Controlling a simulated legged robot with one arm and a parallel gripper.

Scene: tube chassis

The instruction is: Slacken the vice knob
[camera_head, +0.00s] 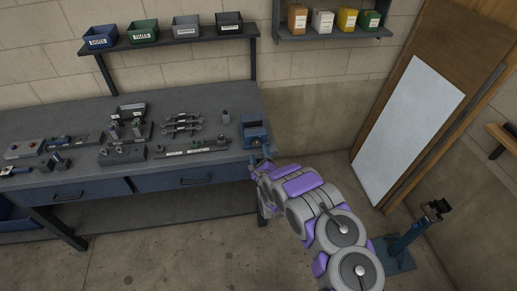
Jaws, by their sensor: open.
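A blue vice (255,133) is mounted at the right end of the grey workbench, near its front corner. Its knob is not clear in the picture; the vice's front side lies close to my gripper and is partly hidden. My gripper (259,164) is at the end of my grey and purple arm, just in front of the vice at the bench's front edge. It is open. The fingers are small and dark here, and I cannot tell whether they touch the knob or stand around it.
The workbench (75,110) carries tools, fixtures and wrenches (183,122) left of the vice. Bins stand on a shelf (170,39) above. A blue stand (405,240) is on the floor at right. A panel (408,125) leans on the wall. Floor in front is clear.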

